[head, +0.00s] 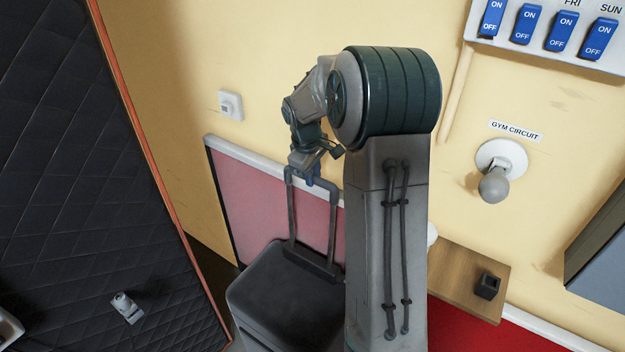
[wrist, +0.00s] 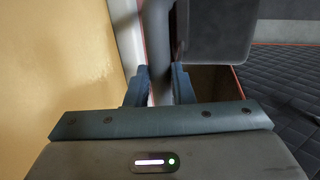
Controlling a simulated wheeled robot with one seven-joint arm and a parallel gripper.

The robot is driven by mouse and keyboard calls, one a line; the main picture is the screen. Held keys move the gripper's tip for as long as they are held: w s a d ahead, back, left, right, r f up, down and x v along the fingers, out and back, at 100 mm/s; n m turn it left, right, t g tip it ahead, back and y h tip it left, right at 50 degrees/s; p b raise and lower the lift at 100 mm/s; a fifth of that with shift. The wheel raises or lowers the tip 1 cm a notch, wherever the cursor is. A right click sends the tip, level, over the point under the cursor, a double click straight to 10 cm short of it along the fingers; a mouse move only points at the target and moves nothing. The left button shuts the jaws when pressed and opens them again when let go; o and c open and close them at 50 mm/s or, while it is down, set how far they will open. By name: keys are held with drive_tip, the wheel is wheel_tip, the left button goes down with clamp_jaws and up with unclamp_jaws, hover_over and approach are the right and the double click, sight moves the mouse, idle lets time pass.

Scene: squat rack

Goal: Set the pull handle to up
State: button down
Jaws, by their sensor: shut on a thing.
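The pull handle (head: 291,215) is a grey U-shaped frame that stands extended above the dark case (head: 285,295) in the head view. My gripper (head: 310,176) is at the top crossbar of the handle, with its fingers around it. In the wrist view my gripper (wrist: 160,85) is shut on a dark bar of the handle (wrist: 160,45), which passes between the two fingers. My arm hides part of the case's right side and perhaps some of the handle's right end.
A red panel (head: 262,205) with a white top rail is behind the case. A black quilted panel (head: 75,150) stands at the left. A wooden shelf (head: 460,285) with a small dark cup (head: 487,286) and a round wall knob (head: 494,187) are at the right.

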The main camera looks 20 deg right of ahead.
drive_tip(key=shift+w+r, duration=0.1)
drive_tip(key=shift+r, duration=0.4)
drive_tip(key=c, duration=1.3)
unclamp_jaws()
drive_tip(key=shift+r, duration=0.1)
drive_tip(key=shift+o, duration=0.2)
wheel_tip(320, 180, up, 13)
drive_tip(key=s+a+b, duration=0.1)
drive_tip(key=a, duration=0.1)
drive_tip(key=shift+s+a+r+b, duration=0.15)
drive_tip(key=shift+s+r+b, duration=0.05)
drive_tip(key=shift+s+b, duration=0.15)
